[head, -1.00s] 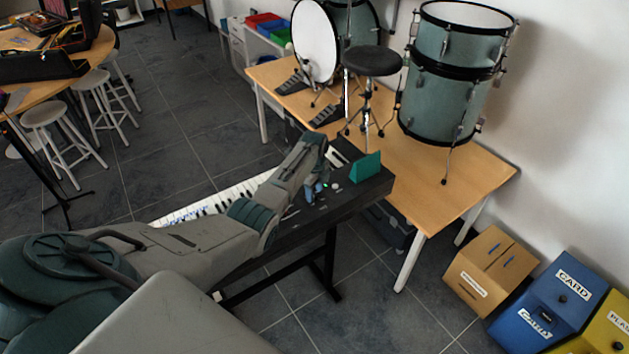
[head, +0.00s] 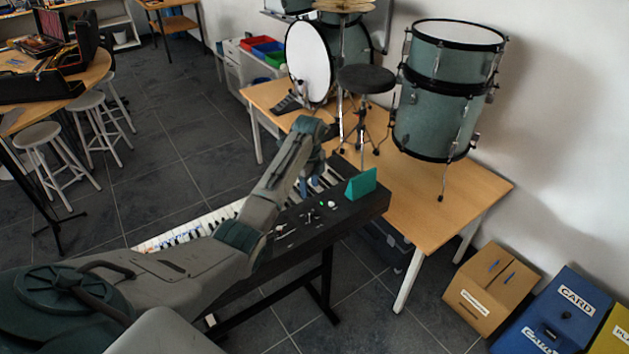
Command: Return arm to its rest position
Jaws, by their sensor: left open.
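My left arm (head: 272,195) comes in from the lower left, bends at a teal elbow joint and reaches up over the electronic keyboard (head: 318,218). Its wrist is high and the left gripper (head: 308,188) hangs down from it, over the far side of the keyboard near the white keys. The gripper is open, and I see nothing held in it. The forearm and wrist partly hide it. Several small knobs show on the keyboard's dark panel, and a teal wedge-shaped piece (head: 361,184) stands at its right end. My right gripper is not in view.
A wooden table (head: 465,195) behind the keyboard bears drums (head: 432,120) and a round black stool (head: 365,78). A cardboard box (head: 490,289) and a blue bin (head: 553,312) stand at lower right. Grey stools (head: 42,137) stand at left. Open floor lies between.

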